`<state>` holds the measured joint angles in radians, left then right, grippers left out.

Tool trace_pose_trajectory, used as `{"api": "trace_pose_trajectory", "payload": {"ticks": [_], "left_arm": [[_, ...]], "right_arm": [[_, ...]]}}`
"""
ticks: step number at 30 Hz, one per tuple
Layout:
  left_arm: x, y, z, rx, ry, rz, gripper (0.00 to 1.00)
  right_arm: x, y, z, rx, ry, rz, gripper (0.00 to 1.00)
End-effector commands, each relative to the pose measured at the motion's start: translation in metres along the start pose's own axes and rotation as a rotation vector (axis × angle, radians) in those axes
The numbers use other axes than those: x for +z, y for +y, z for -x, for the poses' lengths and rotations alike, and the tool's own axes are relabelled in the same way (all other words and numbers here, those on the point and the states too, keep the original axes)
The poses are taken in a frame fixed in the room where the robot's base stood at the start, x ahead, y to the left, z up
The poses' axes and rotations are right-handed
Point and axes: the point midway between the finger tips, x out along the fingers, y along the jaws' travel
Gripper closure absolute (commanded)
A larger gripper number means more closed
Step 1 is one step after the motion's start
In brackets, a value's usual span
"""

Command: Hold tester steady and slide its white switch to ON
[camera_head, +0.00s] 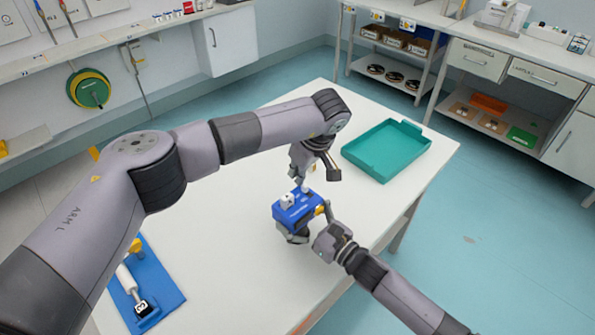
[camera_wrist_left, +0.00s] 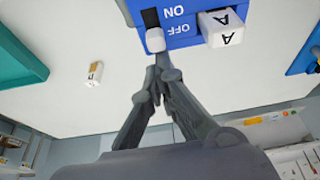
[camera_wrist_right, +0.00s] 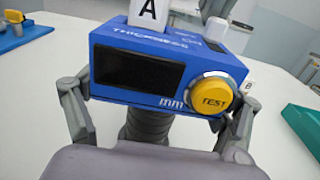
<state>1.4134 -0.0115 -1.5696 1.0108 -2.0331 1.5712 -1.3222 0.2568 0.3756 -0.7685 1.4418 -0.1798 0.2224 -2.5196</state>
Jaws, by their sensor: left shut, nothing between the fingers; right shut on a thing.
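The tester (camera_head: 297,211) is a blue box with a dark display (camera_wrist_right: 137,70) and a yellow TEST button (camera_wrist_right: 211,94). Its white switch (camera_wrist_left: 155,40) sits at the OFF end of a black slot in the left wrist view. My left gripper (camera_wrist_left: 157,70) is shut and empty, its tips right at the switch; contact is hard to tell. My right gripper (camera_wrist_right: 160,100) is shut on the tester, with a finger on each side. A white block marked A (camera_wrist_left: 222,27) is on the tester's top beside the switch.
The white table (camera_head: 230,265) carries a teal tray (camera_head: 385,150) behind right and a blue board (camera_head: 165,285) with a white cylinder at the front left. A small white piece (camera_wrist_left: 94,73) lies near the tester. Shelves and counters stand beyond the table.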

Motion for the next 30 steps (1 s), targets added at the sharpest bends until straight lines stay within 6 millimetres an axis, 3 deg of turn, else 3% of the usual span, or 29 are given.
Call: {"api": "trace_pose_trajectory", "payload": {"ticks": [5, 15, 20, 24, 30], "left_arm": [[0.018, 0.0, 0.007, 0.001, 0.001, -0.003, 1.0], [0.019, 0.0, 0.007, 0.001, -0.002, -0.002, 1.0], [0.003, 0.0, 0.001, -0.001, 0.0, 0.001, 1.0], [-0.024, 0.0, -0.006, -0.001, 0.004, 0.004, 1.0], [-0.02, 0.001, 0.047, 0.004, 0.004, -0.002, 1.0]], "right_arm": [[0.0, 0.0, 0.0, 0.0, 0.001, -0.001, 0.53], [0.0, 0.0, 0.0, 0.0, 0.001, -0.001, 0.53], [0.0, 0.0, 0.0, 0.0, 0.0, 0.0, 0.53], [0.0, 0.0, 0.0, 0.0, 0.0, 0.0, 0.53], [0.0, 0.0, 0.0, 0.0, 0.001, 0.0, 0.53]]}}
